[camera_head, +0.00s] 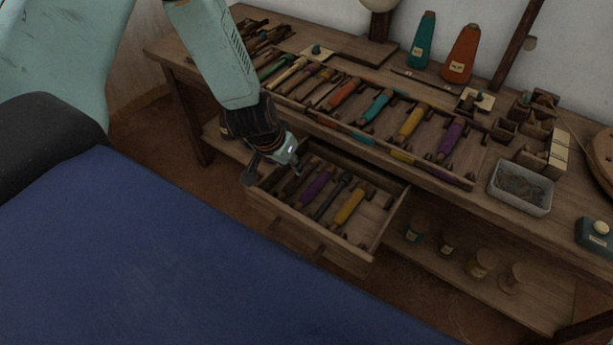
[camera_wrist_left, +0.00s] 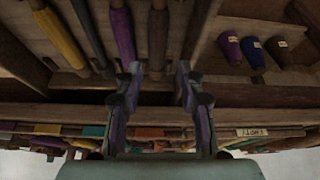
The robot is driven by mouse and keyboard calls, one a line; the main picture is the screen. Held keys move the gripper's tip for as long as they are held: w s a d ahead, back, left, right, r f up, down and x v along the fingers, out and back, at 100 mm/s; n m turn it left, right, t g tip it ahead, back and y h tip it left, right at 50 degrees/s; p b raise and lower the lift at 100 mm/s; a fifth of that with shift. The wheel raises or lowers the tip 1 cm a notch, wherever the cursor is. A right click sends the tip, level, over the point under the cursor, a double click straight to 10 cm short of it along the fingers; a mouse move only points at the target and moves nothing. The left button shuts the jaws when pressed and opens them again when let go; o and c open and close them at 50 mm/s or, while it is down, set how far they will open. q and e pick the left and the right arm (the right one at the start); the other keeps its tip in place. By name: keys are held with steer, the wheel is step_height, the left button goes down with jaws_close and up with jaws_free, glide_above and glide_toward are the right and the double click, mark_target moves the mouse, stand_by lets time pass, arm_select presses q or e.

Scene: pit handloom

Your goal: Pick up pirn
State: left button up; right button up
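My left gripper (camera_head: 274,174) is over the left end of the open drawer (camera_head: 320,237). Its two fingers are apart and empty in the left wrist view (camera_wrist_left: 157,75). The drawer holds a dark brown pirn (camera_head: 297,180), a purple pirn (camera_head: 316,187), a dark slim pirn (camera_head: 333,196) and a yellow pirn (camera_head: 349,206). In the left wrist view the brown pirn (camera_wrist_left: 158,35) lines up with the gap between the fingers, and the purple pirn (camera_wrist_left: 122,35) is just left of it. The gripper partly hides the drawer's left end. My right gripper is not in view.
On the bench top lie orange (camera_head: 344,93), teal (camera_head: 377,105), yellow (camera_head: 411,122) and purple (camera_head: 451,138) pirns in a rack. A grey tray (camera_head: 520,188) is at right. Cones (camera_head: 421,40) stand at the back. A blue cloth surface (camera_head: 150,260) fills the lower left.

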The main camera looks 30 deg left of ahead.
mark_target(297, 177)
arm_select(q)
steer(key=shift+s+d+f+m, duration=0.15)
steer(key=shift+s+m, duration=0.05)
steer(key=shift+m, duration=0.2)
steer(key=shift+f, duration=0.1)
steer(key=shift+b+x, duration=1.2)
steer(key=shift+x, duration=0.15)
steer(key=shift+b+x, duration=0.75)
steer(key=shift+b, duration=0.1)
steer(key=b+x, duration=0.3)
steer(key=shift+w+f, duration=0.1)
steer(key=shift+f, duration=0.1)
steer(key=shift+c, duration=0.2)
jaws_close()
